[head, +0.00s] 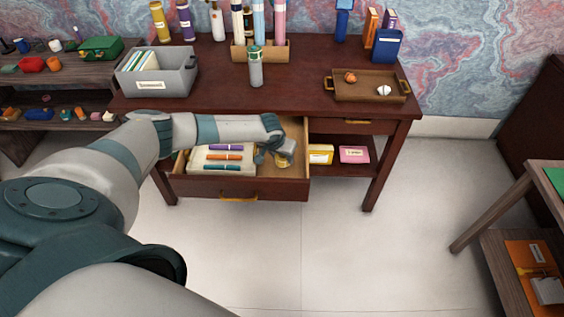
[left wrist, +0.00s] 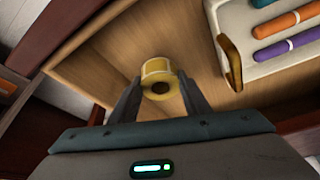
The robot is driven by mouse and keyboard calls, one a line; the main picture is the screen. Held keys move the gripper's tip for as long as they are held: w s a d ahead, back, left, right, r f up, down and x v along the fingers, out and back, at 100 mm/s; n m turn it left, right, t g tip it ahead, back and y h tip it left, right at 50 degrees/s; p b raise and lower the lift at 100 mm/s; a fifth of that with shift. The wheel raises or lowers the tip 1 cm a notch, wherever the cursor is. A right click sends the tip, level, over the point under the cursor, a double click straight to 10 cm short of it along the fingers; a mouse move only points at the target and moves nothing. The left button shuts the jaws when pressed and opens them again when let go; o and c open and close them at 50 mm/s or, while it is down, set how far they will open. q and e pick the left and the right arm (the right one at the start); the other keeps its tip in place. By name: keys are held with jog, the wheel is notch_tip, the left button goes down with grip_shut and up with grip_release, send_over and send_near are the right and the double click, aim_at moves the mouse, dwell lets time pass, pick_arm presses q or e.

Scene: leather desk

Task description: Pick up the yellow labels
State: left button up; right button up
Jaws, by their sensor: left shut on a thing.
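The yellow labels (left wrist: 157,70) are a small yellow roll, seen between my left gripper's fingers inside the open drawer. In the head view the roll (head: 282,160) is partly hidden by the gripper. My left gripper (left wrist: 160,92) is shut on the roll, low over the drawer's wooden floor. In the head view the left gripper (head: 276,154) reaches into the right part of the drawer (head: 240,188). Whether the roll touches the drawer floor, I cannot tell. My right gripper is not in view.
A white tray (head: 199,164) with purple, orange and teal markers fills the drawer's left part. Yellow and pink boxes (head: 354,154) lie on the shelf to the right. A grey bin (head: 185,78), a bottle (head: 255,70) and a brown tray (head: 357,96) stand on the desk.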

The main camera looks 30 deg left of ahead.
pick_arm(q)
notch_tip(320, 180, up, 6)
jog(key=b, duration=0.1)
jog(key=shift+r, duration=0.15)
dwell(0.5)
